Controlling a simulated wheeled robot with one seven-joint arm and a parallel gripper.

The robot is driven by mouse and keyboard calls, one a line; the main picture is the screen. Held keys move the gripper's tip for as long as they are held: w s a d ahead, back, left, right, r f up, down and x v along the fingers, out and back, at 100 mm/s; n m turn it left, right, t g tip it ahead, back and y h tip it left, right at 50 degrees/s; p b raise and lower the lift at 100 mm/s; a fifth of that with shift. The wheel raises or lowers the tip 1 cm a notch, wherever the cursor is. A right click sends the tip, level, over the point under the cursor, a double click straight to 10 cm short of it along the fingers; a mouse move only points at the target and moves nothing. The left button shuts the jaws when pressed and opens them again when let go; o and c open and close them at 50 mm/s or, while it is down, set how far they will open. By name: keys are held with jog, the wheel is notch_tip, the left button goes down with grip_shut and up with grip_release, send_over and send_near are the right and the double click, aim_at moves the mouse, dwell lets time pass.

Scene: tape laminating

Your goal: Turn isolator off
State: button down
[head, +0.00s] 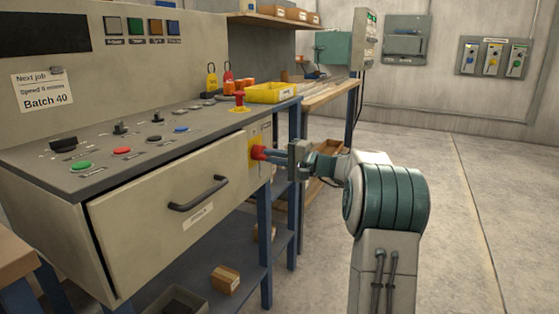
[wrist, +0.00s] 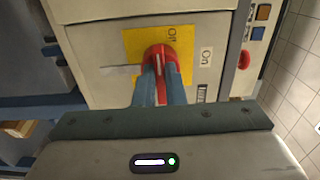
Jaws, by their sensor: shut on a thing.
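The isolator is a red rotary handle (head: 256,149) on a yellow plate on the end face of the grey console. In the wrist view, the red handle (wrist: 158,54) sits on its yellow plate (wrist: 136,42), with a pale stripe running along the handle. My gripper (wrist: 161,82) is shut on the handle, one blue-grey finger on each side. I cannot tell exactly which label the handle points to.
The console drawer (head: 165,215) with its dark handle is left of the isolator. A red emergency-type knob (head: 239,97) and a yellow tray (head: 270,92) are on the console top above. A workbench (head: 325,93) stands behind. The floor at right is clear.

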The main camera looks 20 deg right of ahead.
jog(key=shift+a, duration=0.1)
jog(key=c, duration=1.5)
grip_release()
jog(key=shift+d, duration=0.2)
jog(key=p+v, duration=0.3)
jog(key=v, duration=1)
jog(key=shift+s+d+p, duration=0.2)
jog(key=shift+s+p, duration=0.1)
jog(key=shift+p, duration=0.1)
